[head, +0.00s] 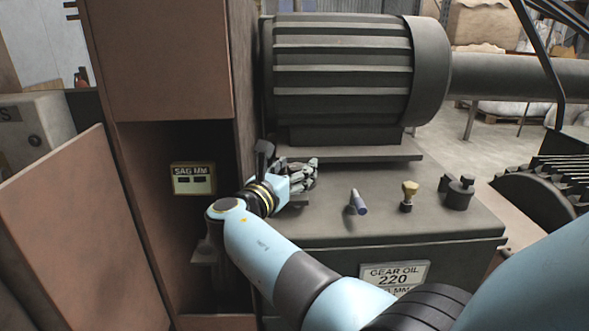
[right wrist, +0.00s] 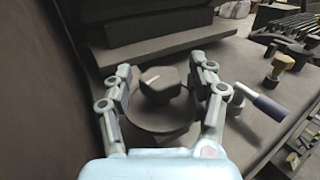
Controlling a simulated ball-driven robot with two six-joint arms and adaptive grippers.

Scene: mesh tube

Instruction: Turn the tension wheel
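My right gripper (head: 301,174) is over the left end of the dark box top, beside the brown cabinet wall. In the right wrist view, its two fingers (right wrist: 163,88) are spread on either side of a dark knob (right wrist: 158,84) with a white mark. The knob stands over a dark round disc (right wrist: 160,120), which looks like the tension wheel. Small gaps show between the fingers and the knob. In the head view the gripper hides the knob. My left gripper is not in view.
A large ribbed motor (head: 345,70) rises behind. An open cabinet holds a "SAG MM" display (head: 193,179) at the left.

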